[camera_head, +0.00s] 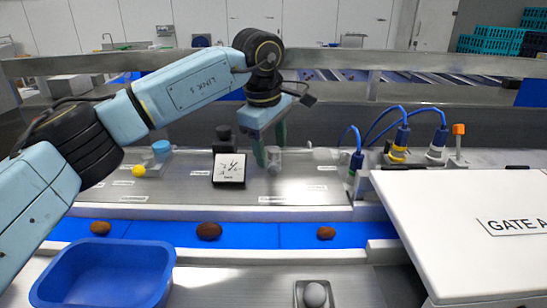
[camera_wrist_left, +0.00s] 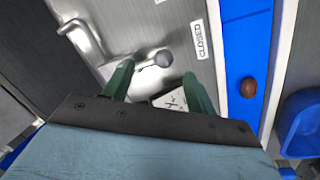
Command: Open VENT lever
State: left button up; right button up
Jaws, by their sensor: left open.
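A silver lever with a grey ball knob (camera_wrist_left: 163,58) lies on the metal panel in the left wrist view. Its shaft runs left to a shiny metal fitting (camera_wrist_left: 84,42). A label reading CLOSED (camera_wrist_left: 202,40) is to the right of the knob. My left gripper (camera_wrist_left: 158,70) is open, and the knob appears between and just beyond its green fingertips. Whether they touch it cannot be told. In the head view my left gripper (camera_head: 270,155) points down at the panel, with the grey knob (camera_head: 276,166) partly behind its fingers. No VENT wording is readable. My right gripper is not in view.
A black gauge with a white face (camera_head: 230,168) stands close left of the gripper. Blue-cabled connectors (camera_head: 400,146) and a white GATE A cover (camera_head: 460,220) are at right. Brown dates (camera_head: 208,231) lie on the blue belt (camera_head: 270,236). A blue bin (camera_head: 105,275) is at front left.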

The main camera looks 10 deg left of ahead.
aim_at(274, 163)
pick_arm(q)
jog(key=shift+w+d+f, duration=0.1)
jog(key=shift+w+f, duration=0.1)
jog(key=shift+f, duration=0.85)
jog(key=shift+w+d+f, duration=0.1)
jog(key=shift+w+f, duration=0.1)
jog(key=shift+f, duration=0.8)
jog(key=shift+c, duration=0.4)
